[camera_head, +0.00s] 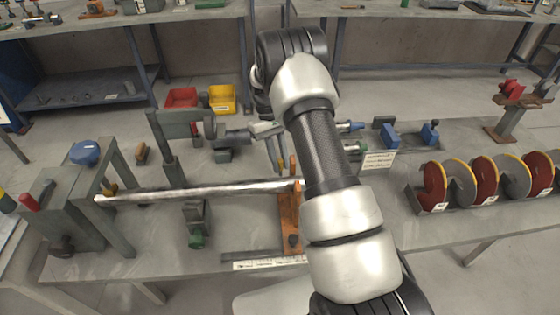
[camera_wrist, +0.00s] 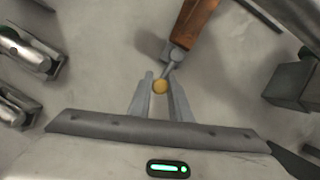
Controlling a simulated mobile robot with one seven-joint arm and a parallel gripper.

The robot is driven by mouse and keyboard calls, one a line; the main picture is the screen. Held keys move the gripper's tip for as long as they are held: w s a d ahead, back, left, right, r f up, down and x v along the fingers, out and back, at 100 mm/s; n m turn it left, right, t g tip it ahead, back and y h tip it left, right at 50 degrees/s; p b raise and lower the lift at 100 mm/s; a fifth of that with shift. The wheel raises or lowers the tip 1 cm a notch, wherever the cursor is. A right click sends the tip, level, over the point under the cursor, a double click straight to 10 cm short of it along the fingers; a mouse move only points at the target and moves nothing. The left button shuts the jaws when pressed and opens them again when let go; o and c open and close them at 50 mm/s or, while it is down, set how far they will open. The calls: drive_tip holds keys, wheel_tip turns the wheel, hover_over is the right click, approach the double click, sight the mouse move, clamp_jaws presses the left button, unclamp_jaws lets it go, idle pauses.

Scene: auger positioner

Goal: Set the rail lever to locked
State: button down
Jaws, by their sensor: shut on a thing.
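In the head view, my gripper (camera_head: 277,165) points down just behind an orange bracket (camera_head: 289,220) at the right end of a long metal rod. My arm covers part of this area, and the knob cannot be made out there. No lever-position marking is readable.
The long rod (camera_head: 190,191) spans from a grey frame (camera_head: 118,165) to the orange bracket. A green-knobbed clamp (camera_head: 197,225) stands in front of it. Red and yellow bins (camera_head: 222,98) sit behind. Red and grey discs (camera_head: 458,182) stand in a rack at right.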

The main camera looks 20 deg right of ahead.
drive_tip(key=c, duration=1.6)
unclamp_jaws()
drive_tip(key=shift+r, duration=0.1)
drive_tip(key=p+v, duration=0.1)
drive_tip(key=v, duration=1.6)
drive_tip(key=shift+r+p, duration=0.15)
drive_tip(key=shift+p, duration=0.2)
